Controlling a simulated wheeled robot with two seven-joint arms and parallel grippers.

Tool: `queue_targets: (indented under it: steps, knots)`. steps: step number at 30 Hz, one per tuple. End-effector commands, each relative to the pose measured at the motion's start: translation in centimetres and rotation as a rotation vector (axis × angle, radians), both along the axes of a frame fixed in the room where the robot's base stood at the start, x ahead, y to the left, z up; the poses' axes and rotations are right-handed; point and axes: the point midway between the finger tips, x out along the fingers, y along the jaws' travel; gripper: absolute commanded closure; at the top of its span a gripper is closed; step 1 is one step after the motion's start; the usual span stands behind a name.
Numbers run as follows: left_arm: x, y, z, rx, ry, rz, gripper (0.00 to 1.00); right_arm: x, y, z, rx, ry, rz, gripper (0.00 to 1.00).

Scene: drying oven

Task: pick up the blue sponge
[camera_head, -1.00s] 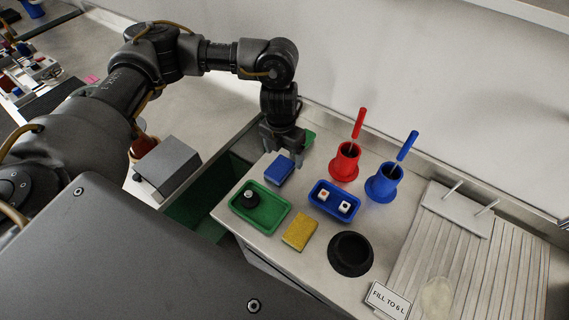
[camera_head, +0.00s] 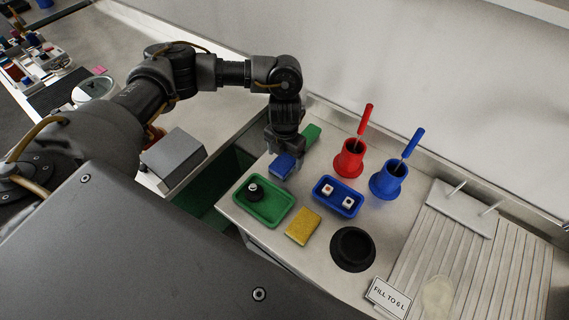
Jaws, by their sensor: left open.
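The blue sponge (camera_head: 282,166) lies on the steel counter, behind the green tray. My left gripper (camera_head: 285,153) points down right at the sponge, with its fingers over or around the far part of it. The gripper is open. I cannot tell whether the fingers touch the sponge, and they hide part of it. My right gripper is not in view.
A green sponge (camera_head: 311,134) lies just behind the gripper. The green tray (camera_head: 284,207) holds a black-and-white object. A blue tray (camera_head: 337,211) with two small blocks, a yellow sponge (camera_head: 303,226), and red (camera_head: 349,158) and blue (camera_head: 388,180) holders stand to the right.

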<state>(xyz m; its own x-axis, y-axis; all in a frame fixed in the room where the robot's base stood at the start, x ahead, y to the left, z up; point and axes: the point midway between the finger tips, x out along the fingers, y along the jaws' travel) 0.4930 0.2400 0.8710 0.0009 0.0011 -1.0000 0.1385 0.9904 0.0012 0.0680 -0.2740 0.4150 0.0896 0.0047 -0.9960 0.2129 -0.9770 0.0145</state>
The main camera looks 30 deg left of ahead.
Motion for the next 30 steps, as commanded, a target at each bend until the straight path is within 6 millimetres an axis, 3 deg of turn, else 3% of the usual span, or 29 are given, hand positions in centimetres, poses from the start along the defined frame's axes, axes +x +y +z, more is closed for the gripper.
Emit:
queue_targets:
  steps: [7,16,27,30]
  knots:
    - [0.1,0.2,-3.3,-0.003,0.003,0.001,0.18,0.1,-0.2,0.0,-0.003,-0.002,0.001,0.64]
    - [0.2,0.2,-3.7,-0.002,0.000,0.000,0.18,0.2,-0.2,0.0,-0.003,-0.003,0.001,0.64]
    - [0.2,0.2,-3.7,-0.002,0.000,0.000,0.65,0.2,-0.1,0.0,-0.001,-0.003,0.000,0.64]
    - [0.2,0.2,-3.7,-0.002,0.000,0.000,0.66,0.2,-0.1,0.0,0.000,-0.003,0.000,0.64]
